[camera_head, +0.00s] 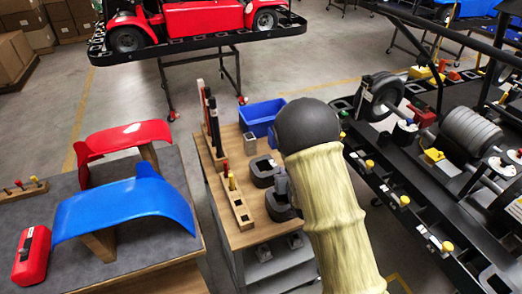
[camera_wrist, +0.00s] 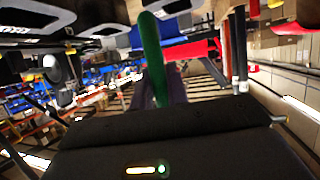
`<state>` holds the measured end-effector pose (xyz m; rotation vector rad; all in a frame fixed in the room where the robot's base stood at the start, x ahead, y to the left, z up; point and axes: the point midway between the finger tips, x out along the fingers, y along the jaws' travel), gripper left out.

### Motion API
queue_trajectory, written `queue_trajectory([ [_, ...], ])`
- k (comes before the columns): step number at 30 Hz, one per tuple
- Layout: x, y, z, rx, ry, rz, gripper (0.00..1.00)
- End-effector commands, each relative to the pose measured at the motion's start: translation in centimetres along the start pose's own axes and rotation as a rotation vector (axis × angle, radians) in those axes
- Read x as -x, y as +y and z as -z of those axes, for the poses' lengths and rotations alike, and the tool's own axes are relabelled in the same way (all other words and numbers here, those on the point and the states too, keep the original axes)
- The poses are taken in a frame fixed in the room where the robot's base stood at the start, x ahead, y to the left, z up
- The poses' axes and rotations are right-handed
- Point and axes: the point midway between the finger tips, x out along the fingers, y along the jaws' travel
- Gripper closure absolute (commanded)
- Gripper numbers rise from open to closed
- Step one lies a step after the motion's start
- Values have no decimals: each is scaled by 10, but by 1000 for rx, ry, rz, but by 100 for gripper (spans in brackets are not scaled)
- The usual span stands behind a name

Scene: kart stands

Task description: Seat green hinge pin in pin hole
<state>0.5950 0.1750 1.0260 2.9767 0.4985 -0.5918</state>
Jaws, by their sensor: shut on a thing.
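The green hinge pin (camera_wrist: 152,55) stands long and upright in the wrist view, and my gripper (camera_wrist: 160,92) is shut on its lower part. The dark fingers are partly blurred behind the dark housing below them. In the head view my sleeved arm reaches up the middle, and its dark rounded end hides my gripper. The pin cannot be made out clearly there. I cannot pick out the pin hole with certainty in either view.
A wooden-topped cart (camera_head: 224,158) carries a pin block (camera_head: 239,205) and a blue bin (camera_head: 262,113). A black kart frame (camera_head: 413,218) with wheels stands right. A blue fender (camera_head: 128,203) and red fender (camera_head: 125,136) rest on the left table. Grey floor shows between the stands.

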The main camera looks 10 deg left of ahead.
Motion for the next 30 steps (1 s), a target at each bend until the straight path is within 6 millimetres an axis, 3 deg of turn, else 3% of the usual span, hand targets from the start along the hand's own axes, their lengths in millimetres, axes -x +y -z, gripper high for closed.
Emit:
queue_trajectory([
  [1, 10, 18, 1, -12, -11, -35, 100],
  [9, 57, 97, -24, -81, -10, -203, 100],
  [15, 95, 137, -38, -118, -5, -288, 100],
  [19, 104, 146, -43, -127, -2, -307, 100],
  [30, 104, 146, -45, -128, 0, -307, 100],
])
